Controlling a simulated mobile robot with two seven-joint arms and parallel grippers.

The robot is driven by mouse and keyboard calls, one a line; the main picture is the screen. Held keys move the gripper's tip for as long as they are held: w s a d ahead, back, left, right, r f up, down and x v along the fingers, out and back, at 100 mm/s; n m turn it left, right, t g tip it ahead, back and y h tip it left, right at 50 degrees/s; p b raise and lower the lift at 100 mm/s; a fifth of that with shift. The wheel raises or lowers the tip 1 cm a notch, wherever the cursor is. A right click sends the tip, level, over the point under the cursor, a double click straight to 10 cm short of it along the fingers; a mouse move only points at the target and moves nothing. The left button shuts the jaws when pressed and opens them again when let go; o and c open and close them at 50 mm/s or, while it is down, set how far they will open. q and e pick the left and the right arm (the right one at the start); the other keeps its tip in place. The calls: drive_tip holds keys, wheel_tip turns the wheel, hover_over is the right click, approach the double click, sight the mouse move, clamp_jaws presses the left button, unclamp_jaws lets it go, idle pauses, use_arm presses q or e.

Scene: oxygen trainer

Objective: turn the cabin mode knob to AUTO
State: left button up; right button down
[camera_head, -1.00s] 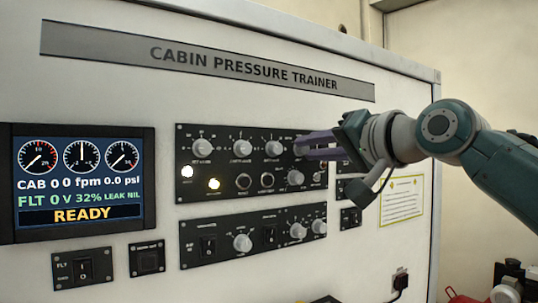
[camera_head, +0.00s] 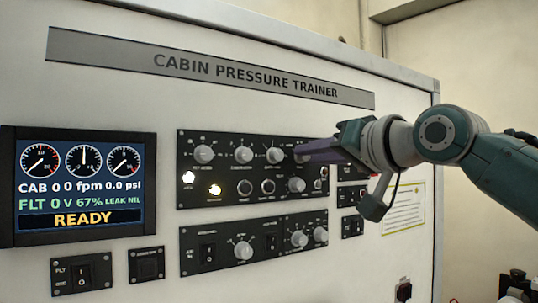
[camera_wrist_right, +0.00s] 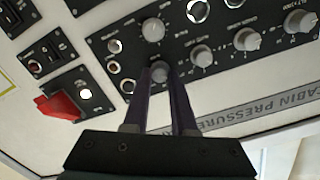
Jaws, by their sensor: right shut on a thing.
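The upper black control panel (camera_head: 225,172) has a top row of grey knobs. My right gripper (camera_head: 305,153) is at the right end of that row, with its purple fingers pointing left toward the panel. In the right wrist view the dark fingers (camera_wrist_right: 162,82) are shut on the rightmost grey knob (camera_wrist_right: 160,72) of the row, one on each side. The fingers hide most of this knob and its markings in the head view. I cannot read its label or pointer, so I cannot tell its setting. My left gripper is not in view.
A screen (camera_head: 78,187) reads READY at the left. Close to the held knob are a neighbouring knob (camera_wrist_right: 202,55) and a lower-row knob (camera_wrist_right: 153,29). A red switch guard (camera_wrist_right: 60,107) stands out from the panel. A lower panel (camera_head: 222,250) sits below.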

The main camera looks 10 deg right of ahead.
drive_tip(key=c, duration=0.7)
unclamp_jaws()
drive_tip(key=b+v, duration=0.5)
drive_tip(key=v, duration=0.5)
drive_tip(key=shift+b, duration=0.35)
